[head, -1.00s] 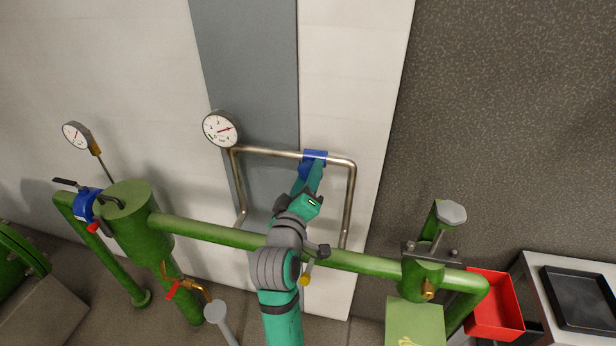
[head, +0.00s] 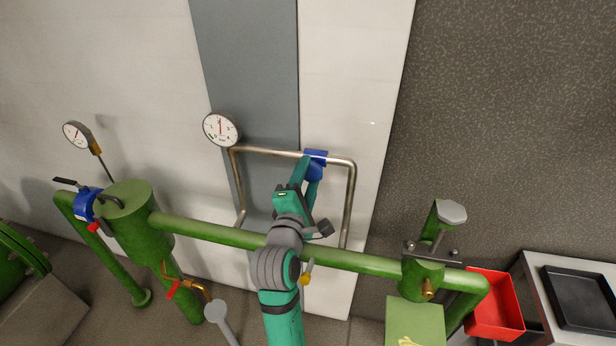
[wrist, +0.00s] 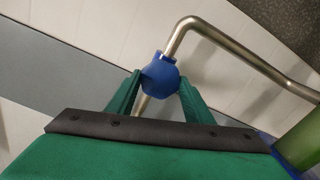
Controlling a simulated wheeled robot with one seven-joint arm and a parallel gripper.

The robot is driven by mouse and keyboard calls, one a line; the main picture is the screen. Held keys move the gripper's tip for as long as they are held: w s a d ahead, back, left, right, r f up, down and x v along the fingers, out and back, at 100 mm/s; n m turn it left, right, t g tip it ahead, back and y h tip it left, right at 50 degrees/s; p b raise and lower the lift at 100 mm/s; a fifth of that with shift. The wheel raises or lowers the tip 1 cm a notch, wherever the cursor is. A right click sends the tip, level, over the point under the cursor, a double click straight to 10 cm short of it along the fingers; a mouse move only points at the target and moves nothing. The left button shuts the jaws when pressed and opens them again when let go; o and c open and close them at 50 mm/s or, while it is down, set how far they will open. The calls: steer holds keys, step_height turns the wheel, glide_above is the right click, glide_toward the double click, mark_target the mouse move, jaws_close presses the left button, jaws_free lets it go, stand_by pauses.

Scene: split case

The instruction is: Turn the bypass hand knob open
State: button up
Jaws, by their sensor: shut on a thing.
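The bypass hand knob (wrist: 160,76) is a blue faceted knob on the thin metal bypass pipe. In the head view the blue knob and its fitting (head: 316,157) sit on the top run of the bypass pipe (head: 263,152). My gripper (wrist: 153,92) is shut on the knob, with one green finger on each side of it in the wrist view. In the head view my gripper (head: 311,178) reaches up from below, and its wrist hides part of the pipework behind it. The knob's contact faces are partly hidden by the fingers.
A round gauge (head: 221,129) stands by the left bend of the bypass pipe. The thick green main pipe (head: 365,261) runs behind my arm. A green vessel (head: 128,205) stands left; a red bin (head: 492,304) and a black tray (head: 580,297) are at the right.

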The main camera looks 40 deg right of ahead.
steer(key=n, duration=0.3)
steer(key=shift+n, duration=2.1)
steer(key=shift+f, duration=0.1)
steer(key=o, duration=1)
steer(key=shift+o, duration=0.2)
steer(key=v, duration=1.1)
